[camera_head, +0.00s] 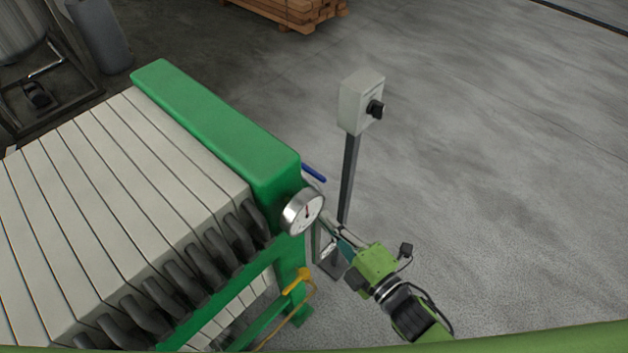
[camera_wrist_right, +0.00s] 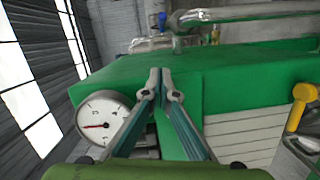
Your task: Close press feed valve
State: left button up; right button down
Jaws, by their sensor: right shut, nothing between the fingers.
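The green and white press (camera_head: 220,125) fills the left of the head view. A blue lever handle (camera_head: 313,173) sticks out beyond its green end, behind the round gauge (camera_head: 302,211); a blue handle also shows far back in the right wrist view (camera_wrist_right: 162,20). A yellow handle (camera_head: 296,282) sits lower on the green end, and at the right in the wrist view (camera_wrist_right: 301,106). I cannot tell which handle is the feed valve. My right gripper (camera_head: 328,230) is shut and empty, close to the green end, right of the gauge. My left gripper is not in view.
A grey switch box (camera_head: 361,101) with a black knob stands on a post behind my right gripper. Stacked timber (camera_head: 290,12) lies at the back. The concrete floor at the right is clear. Pipes (camera_wrist_right: 240,17) run behind the press in the wrist view.

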aim_at(307, 169)
jog(key=w+a+p, duration=0.1)
jog(key=w, duration=0.6)
jog(key=w+a+f+p, duration=0.1)
jog(key=w, duration=0.3)
jog(key=shift+w+a+f+p, duration=0.1)
jog(key=shift+a+p, duration=0.2)
jog(key=shift+p, duration=0.05)
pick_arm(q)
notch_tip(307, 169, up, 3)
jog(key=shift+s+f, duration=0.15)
pick_arm(e)
jog(key=shift+d, duration=0.15)
